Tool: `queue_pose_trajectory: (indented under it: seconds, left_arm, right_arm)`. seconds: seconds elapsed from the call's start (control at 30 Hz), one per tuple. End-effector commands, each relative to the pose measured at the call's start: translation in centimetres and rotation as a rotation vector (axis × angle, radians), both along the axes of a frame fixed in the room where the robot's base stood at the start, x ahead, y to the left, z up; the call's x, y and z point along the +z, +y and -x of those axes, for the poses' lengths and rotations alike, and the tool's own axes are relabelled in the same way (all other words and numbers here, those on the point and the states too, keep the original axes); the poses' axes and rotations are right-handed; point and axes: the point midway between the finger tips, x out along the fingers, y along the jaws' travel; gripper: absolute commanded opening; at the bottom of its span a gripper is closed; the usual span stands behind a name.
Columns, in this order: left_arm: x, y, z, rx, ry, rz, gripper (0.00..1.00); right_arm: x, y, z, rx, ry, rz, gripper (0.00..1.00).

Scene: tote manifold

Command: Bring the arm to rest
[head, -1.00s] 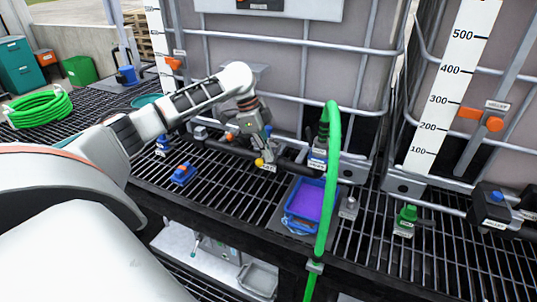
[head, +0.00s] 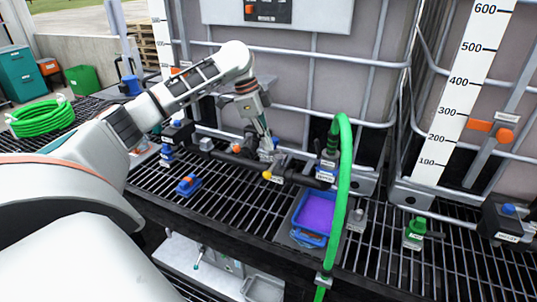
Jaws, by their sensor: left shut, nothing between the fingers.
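My left arm reaches in from the left over the black grating. Its gripper (head: 270,150) points down close above the dark pipe (head: 240,159) at the foot of the middle tote, beside a valve with a yellow end (head: 267,175). The gripper is shut and empty. Whether its fingertips touch the pipe or valve I cannot tell. My right gripper is not in view.
A green hose (head: 343,190) arches over the front edge, right of a blue tray (head: 295,228) with purple contents. A blue fitting (head: 188,185) lies on the grating (head: 400,270). A green valve (head: 414,232) stands at the right. Caged totes (head: 300,100) close off the back.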

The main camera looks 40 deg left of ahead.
Motion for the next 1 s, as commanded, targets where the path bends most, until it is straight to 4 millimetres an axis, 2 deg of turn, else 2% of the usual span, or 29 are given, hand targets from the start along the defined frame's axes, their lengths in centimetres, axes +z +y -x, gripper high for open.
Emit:
queue_pose_trajectory:
  seconds: [0.2,0.77,0.87,0.97,1.0]
  left_arm:
    - [1.4,0.1,0.2,0.002,0.001,0.000,0.00]
    - [1.2,-0.1,0.2,0.001,0.002,0.000,0.00]
    - [-0.2,-1.0,0.2,-0.016,0.005,-0.018,0.00]
    - [-3.5,-3.2,0.3,-0.050,0.007,-0.061,0.00]
    - [-5.3,-4.3,0.4,-0.066,0.004,-0.082,0.00]
  right_arm:
    - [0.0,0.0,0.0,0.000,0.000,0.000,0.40]
    - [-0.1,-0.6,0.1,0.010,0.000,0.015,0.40]
    - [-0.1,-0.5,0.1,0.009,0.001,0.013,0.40]
    - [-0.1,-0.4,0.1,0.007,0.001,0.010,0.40]
    - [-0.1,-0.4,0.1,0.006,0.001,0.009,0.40]
